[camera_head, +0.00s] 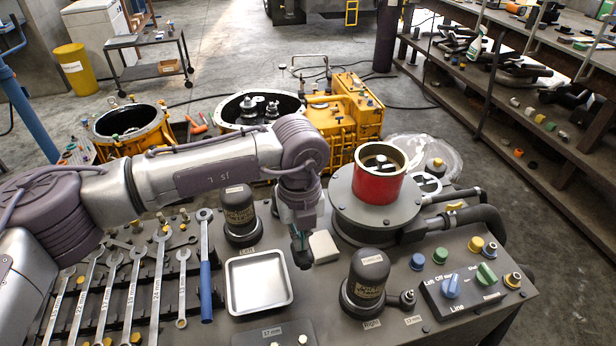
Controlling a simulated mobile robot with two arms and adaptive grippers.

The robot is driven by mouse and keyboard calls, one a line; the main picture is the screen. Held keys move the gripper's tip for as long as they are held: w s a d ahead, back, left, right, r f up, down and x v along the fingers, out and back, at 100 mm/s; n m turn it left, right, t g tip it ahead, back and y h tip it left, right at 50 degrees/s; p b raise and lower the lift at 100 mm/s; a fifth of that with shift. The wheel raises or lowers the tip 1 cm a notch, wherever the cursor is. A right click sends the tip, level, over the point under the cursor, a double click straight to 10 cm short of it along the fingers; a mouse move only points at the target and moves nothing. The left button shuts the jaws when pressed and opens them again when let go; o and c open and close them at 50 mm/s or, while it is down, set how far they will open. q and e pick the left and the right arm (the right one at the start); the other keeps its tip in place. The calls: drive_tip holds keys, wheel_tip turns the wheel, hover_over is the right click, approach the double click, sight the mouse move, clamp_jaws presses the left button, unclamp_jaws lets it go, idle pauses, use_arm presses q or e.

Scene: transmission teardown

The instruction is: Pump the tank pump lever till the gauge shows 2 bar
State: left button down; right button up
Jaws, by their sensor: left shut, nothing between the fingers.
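My left gripper (302,255) points down over the dark bench top, between the metal tray and the black canister labelled at the right. Its fingers are shut with nothing between them. A small pale block (323,247) lies right beside the fingers. A grey round housing (350,212) with a red cylinder (380,183) on it stands just beyond. I cannot pick out the tank pump lever or a readable gauge; my left arm hides part of the area behind. My right gripper is not in view.
Wrenches (160,270) lie on a rack at the left. An empty metal tray (258,282) and black canisters (363,285) stand near the gripper. A control box (470,292) with coloured knobs is at the right. Yellow housings (345,115) stand on the floor behind.

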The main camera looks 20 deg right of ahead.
use_arm(q)
drive_tip(key=shift+f+b, duration=0.55)
drive_tip(key=shift+f, duration=0.35)
drive_tip(key=shift+r+p, duration=1.75)
drive_tip(key=shift+r, duration=2.5)
wheel_tip(320, 180, down, 8)
drive_tip(key=b, duration=0.8)
drive_tip(key=shift+f, duration=0.25)
drive_tip(key=shift+r, duration=0.25)
wheel_tip(320, 180, up, 8)
drive_tip(key=p, duration=0.3)
drive_tip(key=shift+f+p, duration=0.25)
drive_tip(key=shift+p, duration=0.05)
drive_tip(key=shift+r, duration=0.2)
